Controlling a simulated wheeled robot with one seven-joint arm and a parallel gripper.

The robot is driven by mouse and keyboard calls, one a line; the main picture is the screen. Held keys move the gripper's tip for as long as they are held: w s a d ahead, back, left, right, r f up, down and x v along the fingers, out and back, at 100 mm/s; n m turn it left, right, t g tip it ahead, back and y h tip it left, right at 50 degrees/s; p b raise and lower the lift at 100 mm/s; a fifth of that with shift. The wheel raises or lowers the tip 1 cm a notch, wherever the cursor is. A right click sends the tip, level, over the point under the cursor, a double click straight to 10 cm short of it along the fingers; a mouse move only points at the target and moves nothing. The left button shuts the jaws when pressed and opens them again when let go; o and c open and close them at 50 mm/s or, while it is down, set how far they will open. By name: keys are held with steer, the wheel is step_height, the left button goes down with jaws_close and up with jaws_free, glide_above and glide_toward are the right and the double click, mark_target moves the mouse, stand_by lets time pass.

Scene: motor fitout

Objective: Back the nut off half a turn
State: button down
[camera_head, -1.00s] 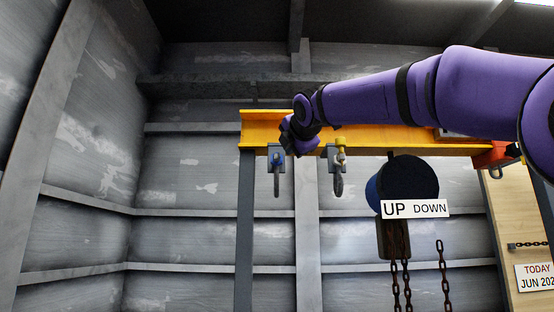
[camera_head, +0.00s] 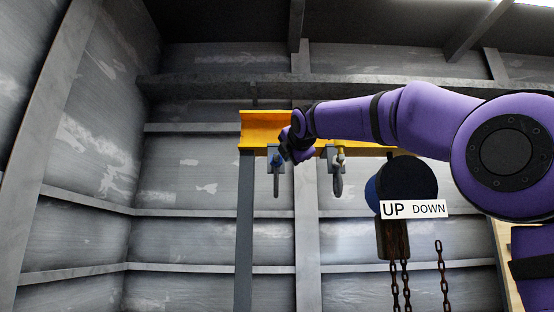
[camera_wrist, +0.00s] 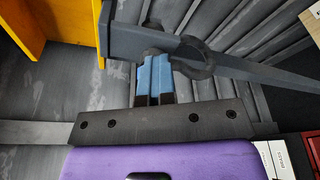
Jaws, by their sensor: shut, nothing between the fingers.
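My gripper (camera_wrist: 154,80) shows two blue fingers side by side, closed together with nothing between them. In the wrist view a dark curved shackle (camera_wrist: 189,62) is just right of the fingertips. In the head view this left shackle (camera_head: 276,180) hangs from a plate under the yellow beam (camera_head: 262,128). A small blue part (camera_head: 278,159) shows at its top, beside my wrist; I cannot tell whether it is the nut or a fingertip. A second shackle (camera_head: 337,183) hangs to the right, with a yellow part (camera_head: 340,154) at its top.
A round dark hoist (camera_head: 407,182) with an UP/DOWN label (camera_head: 414,209) and rusty chains (camera_head: 395,285) hangs right of the shackles. A grey post (camera_head: 245,225) supports the beam's left end. The space left of the post is clear.

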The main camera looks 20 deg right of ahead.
steer(key=shift+w+r, duration=0.1)
steer(key=shift+w, duration=0.05)
stand_by(0.6)
steer(key=shift+w+a+r, duration=0.1)
steer(key=shift+w+r, duration=0.05)
steer(key=shift+r, duration=0.35)
steer(key=shift+a+r, duration=0.15)
steer(key=shift+r, duration=0.05)
